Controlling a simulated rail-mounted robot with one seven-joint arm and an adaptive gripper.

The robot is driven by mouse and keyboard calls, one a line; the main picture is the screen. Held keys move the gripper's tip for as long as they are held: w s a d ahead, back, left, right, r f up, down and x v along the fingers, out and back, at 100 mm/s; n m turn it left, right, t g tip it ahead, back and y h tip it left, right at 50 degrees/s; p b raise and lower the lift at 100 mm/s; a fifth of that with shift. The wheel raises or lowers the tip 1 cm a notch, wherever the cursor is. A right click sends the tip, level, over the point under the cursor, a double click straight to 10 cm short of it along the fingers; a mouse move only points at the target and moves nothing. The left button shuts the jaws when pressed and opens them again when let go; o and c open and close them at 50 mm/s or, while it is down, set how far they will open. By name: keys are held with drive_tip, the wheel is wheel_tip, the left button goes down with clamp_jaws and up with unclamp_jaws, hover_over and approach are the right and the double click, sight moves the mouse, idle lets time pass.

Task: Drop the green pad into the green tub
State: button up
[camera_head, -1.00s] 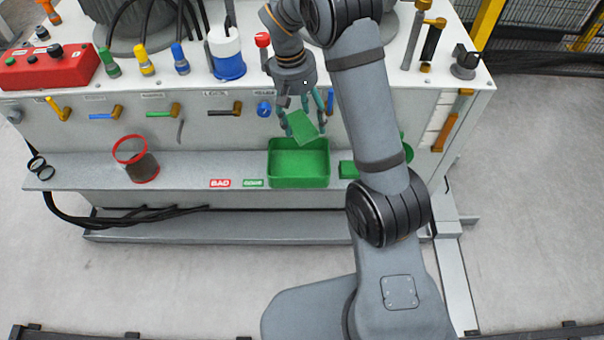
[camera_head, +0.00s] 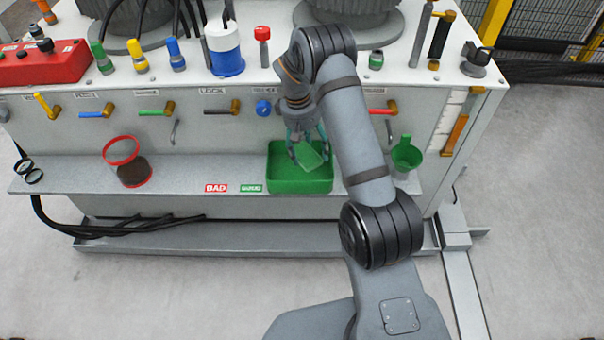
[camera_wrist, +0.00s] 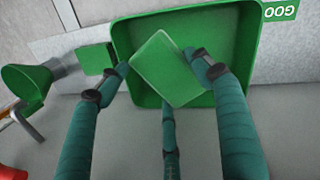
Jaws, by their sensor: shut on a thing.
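The green pad (camera_wrist: 168,68) is a flat, light green square, held tilted between the fingers of my gripper (camera_wrist: 163,65). It also shows in the head view (camera_head: 308,157). The green tub (camera_head: 300,187) is an open rectangular bin on the grey shelf. In the wrist view the tub's rim (camera_wrist: 252,40) surrounds much of the pad, and the pad's lower corner overlaps the near rim. My gripper (camera_head: 308,152) is shut on the pad over the tub opening. The exact height of the pad above the tub floor cannot be told.
A small green block (camera_wrist: 96,60) and a green funnel-like cup (camera_head: 407,155) stand right of the tub on the shelf. A red-rimmed round container (camera_head: 122,150) stands at the left. BAD (camera_head: 216,188) and GOOD (camera_head: 251,188) labels mark the shelf edge. Coloured levers line the panel above.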

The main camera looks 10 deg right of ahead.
drive_tip(key=shift+f, duration=0.65)
drive_tip(key=o, duration=1.1)
drive_tip(key=shift+r, duration=0.1)
drive_tip(key=shift+r, duration=0.1)
drive_tip(key=r, duration=0.4)
drive_tip(key=a+r, duration=0.1)
drive_tip(key=r, duration=0.2)
drive_tip(key=shift+w+r, duration=0.1)
drive_tip(key=shift+w, duration=0.05)
